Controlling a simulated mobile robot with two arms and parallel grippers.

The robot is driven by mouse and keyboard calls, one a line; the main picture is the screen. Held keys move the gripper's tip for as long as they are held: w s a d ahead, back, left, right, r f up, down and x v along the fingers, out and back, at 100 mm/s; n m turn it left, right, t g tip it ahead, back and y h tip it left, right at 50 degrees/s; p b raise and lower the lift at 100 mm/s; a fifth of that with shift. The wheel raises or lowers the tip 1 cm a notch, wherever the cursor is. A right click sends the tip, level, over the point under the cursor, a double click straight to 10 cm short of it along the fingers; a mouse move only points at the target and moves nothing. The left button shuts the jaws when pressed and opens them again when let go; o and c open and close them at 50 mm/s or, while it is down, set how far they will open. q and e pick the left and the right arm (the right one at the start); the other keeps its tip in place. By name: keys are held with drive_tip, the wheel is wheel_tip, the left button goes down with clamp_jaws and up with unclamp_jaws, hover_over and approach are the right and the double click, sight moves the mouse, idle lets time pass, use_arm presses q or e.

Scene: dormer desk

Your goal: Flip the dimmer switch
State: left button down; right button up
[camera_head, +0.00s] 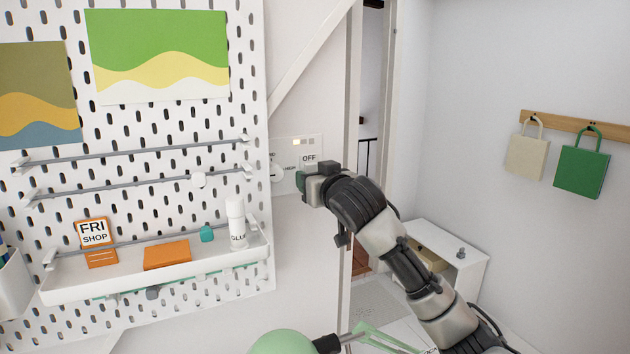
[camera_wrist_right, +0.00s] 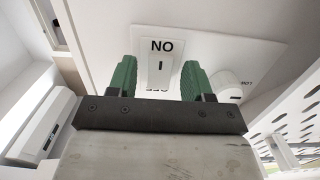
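The dimmer's white wall plate (camera_head: 317,143) is beside the pegboard in the head view, with small indicator squares along its top, one glowing. A white rocker switch with an OFF label (camera_head: 309,159) sits on it, partly hidden by my right gripper (camera_head: 306,178). In the right wrist view the rocker (camera_wrist_right: 158,68) appears upside down, with the ON end in view and the OFF end partly hidden. My right gripper (camera_wrist_right: 158,75) is open, its green fingers on either side of the rocker. I cannot tell whether they touch it. A round knob (camera_wrist_right: 229,84) is beside it. My left gripper is out of view.
A pegboard (camera_head: 150,125) with rails and a white shelf (camera_head: 215,262) holding glue and orange items is left of the plate. A slanted white beam (camera_head: 310,42) and door frame are close by. A green lamp (camera_head: 283,343) stands below. A white cabinet (camera_head: 465,262) stands right.

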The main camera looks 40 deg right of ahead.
drive_tip(key=b+v, duration=0.4)
drive_tip(key=v, duration=0.6)
drive_tip(key=shift+s+a, duration=0.15)
drive_tip(key=shift+s, duration=0.2)
